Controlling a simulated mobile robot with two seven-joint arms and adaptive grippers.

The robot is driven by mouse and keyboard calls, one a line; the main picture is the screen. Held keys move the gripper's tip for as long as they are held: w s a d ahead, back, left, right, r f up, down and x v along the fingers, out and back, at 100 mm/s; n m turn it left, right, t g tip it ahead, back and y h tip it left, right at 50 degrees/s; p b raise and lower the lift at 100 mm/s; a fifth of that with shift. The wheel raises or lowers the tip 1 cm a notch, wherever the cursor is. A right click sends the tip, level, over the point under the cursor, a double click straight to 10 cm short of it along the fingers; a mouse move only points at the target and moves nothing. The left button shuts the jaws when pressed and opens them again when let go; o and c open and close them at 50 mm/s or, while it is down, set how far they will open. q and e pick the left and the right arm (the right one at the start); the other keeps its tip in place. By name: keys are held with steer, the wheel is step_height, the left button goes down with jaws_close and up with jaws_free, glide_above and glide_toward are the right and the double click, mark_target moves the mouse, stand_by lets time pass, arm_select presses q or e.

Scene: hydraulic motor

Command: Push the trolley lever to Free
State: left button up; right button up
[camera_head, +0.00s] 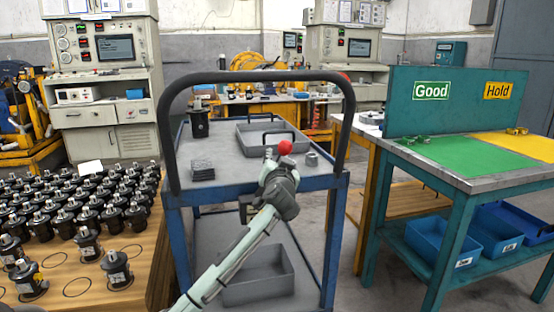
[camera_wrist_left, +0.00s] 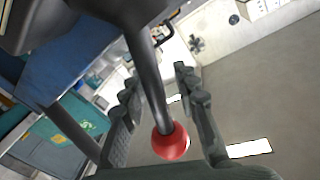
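The trolley (camera_head: 335,182) stands in front of me, with a blue frame, grey top and tall black push handle (camera_head: 262,76). In the left wrist view its lever is a dark rod (camera_wrist_left: 147,65) ending in a red ball knob (camera_wrist_left: 170,142); the knob also shows in the head view (camera_head: 285,147). My left gripper (camera_head: 278,162) is at the knob. In the left wrist view its two fingers (camera_wrist_left: 157,82) are apart, on either side of the rod, with gaps visible. No Free marking is readable. My right gripper is out of view.
A grey tray (camera_head: 243,139) and a dark motor (camera_head: 199,122) are on the trolley top. A wooden table (camera_head: 75,288) with many black motors is close on the left. A green table (camera_head: 478,180) with a Good/Hold panel (camera_head: 455,98) is on the right.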

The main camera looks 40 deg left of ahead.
arm_select(q)
steer(key=c, duration=0.7)
